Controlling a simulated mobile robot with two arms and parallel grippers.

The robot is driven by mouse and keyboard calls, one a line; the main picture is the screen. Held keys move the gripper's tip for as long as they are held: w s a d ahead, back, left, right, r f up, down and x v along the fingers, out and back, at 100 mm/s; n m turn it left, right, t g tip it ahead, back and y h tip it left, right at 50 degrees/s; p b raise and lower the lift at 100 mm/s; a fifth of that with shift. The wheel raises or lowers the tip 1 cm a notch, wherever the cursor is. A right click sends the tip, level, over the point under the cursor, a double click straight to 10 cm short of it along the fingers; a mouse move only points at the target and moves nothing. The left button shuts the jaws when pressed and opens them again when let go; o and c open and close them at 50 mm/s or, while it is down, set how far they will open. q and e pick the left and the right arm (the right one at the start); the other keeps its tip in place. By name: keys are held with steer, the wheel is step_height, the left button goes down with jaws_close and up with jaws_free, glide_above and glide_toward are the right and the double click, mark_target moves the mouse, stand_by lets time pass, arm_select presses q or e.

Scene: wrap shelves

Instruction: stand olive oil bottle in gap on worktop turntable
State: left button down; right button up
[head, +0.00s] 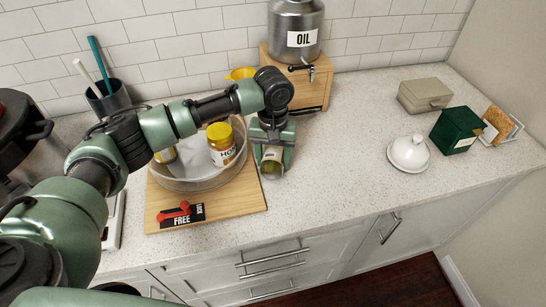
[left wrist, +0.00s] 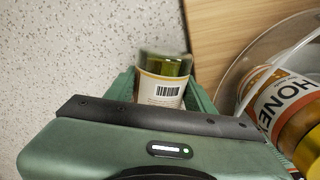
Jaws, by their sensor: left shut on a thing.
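My left gripper (head: 271,158) is shut on the olive oil bottle (head: 271,170), a green glass bottle with a pale label. In the left wrist view the bottle (left wrist: 162,90) shows its barcode label between the fingers; much of it is hidden by the gripper. The gripper is just right of the turntable (head: 190,187), a round clear-walled tray on a wooden board (head: 235,203). On the turntable stands a honey jar (head: 222,152) with a yellow lid. Another jar (head: 166,155) is partly hidden behind my arm. The gap itself is not clearly visible. My right gripper is not in view.
A red lever (head: 180,212) on the board's front lies by the word FREE. An oil canister (head: 297,30) stands on a wooden stand behind. A white lidded dish (head: 408,153), green box (head: 456,130) and beige box (head: 425,94) are at right. The worktop between is clear.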

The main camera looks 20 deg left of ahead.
arm_select(q)
steer(key=c, duration=0.6)
jaws_free()
steer(key=shift+f, duration=0.1)
steer(key=shift+o, duration=0.2)
